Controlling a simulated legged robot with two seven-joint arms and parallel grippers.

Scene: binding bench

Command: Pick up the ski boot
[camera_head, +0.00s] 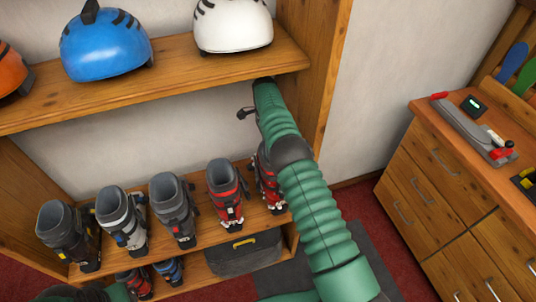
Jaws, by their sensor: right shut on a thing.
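Several ski boots stand in a row on the middle shelf: a black one (68,235), a white and grey one (122,218), a dark grey one (173,208) and a red and black one (226,192). Another red and black ski boot (266,184) is at the right end, partly behind my right arm. My right arm reaches up across the shelf unit. A small dark part of my right gripper (246,113) shows beside it; its fingertips are hidden. My left gripper is out of view.
Blue (105,47), white (233,25) and orange (12,70) helmets sit on the upper shelf (165,82). Smaller boots (169,270) and a dark case (243,256) are below. A wooden drawer cabinet (440,200) with tools stands at right. An upright panel borders the shelves.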

